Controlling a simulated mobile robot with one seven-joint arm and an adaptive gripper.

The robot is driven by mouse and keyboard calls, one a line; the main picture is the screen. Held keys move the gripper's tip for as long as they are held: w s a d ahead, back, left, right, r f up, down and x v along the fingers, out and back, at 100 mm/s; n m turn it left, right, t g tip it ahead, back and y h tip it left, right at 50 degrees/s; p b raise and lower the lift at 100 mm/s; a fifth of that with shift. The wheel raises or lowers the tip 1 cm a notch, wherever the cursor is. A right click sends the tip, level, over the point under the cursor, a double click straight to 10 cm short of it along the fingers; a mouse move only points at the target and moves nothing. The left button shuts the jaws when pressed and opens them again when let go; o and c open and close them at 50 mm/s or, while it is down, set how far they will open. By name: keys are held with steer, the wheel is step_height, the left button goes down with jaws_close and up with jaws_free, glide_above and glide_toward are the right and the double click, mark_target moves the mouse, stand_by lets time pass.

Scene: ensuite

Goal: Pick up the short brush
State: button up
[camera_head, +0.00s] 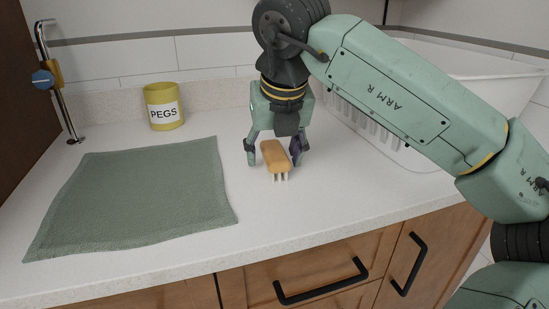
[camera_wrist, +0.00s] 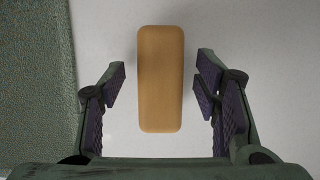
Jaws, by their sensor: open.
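The short brush (camera_head: 274,157) has an orange-tan wooden back and pale bristles pointing down. It rests on the white countertop in the head view, right of the green cloth. In the wrist view the brush (camera_wrist: 160,80) shows its back from above, lengthwise between the fingers. My gripper (camera_head: 275,160) points down over the brush, with one finger on each side. In the wrist view my gripper (camera_wrist: 160,95) is open, with a gap between each finger pad and the brush. The bristles are hidden in the wrist view.
A green cloth (camera_head: 140,195) lies flat on the counter (camera_head: 330,190) at left. A yellow pot labelled PEGS (camera_head: 163,108) stands near the back wall. A white slotted basket (camera_head: 400,148) stands right, behind my arm. A metal rod with a blue knob (camera_head: 42,78) stands far left.

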mark_target(273, 145)
steer(key=shift+f, duration=0.25)
steer(key=shift+c, duration=0.4)
steer(key=c, duration=1.2)
steer(key=shift+r, duration=0.1)
steer(key=shift+r+p, duration=0.3)
steer(key=shift+r, duration=0.2)
step_height(273, 145, up, 4)
steer(key=p, duration=0.2)
steer(key=shift+f+p, duration=0.15)
steer(key=shift+p, duration=0.2)
steer(key=s+a+b, duration=0.1)
steer(key=s, duration=0.4)
steer(key=s+a+b, duration=0.1)
steer(key=s+a, duration=0.1)
steer(key=s, duration=0.3)
steer(key=s+a+b, duration=0.1)
steer(key=s, duration=0.4)
steer(key=shift+s+a+r, duration=0.15)
steer(key=shift+a+r, duration=0.2)
steer(key=shift+a, duration=0.05)
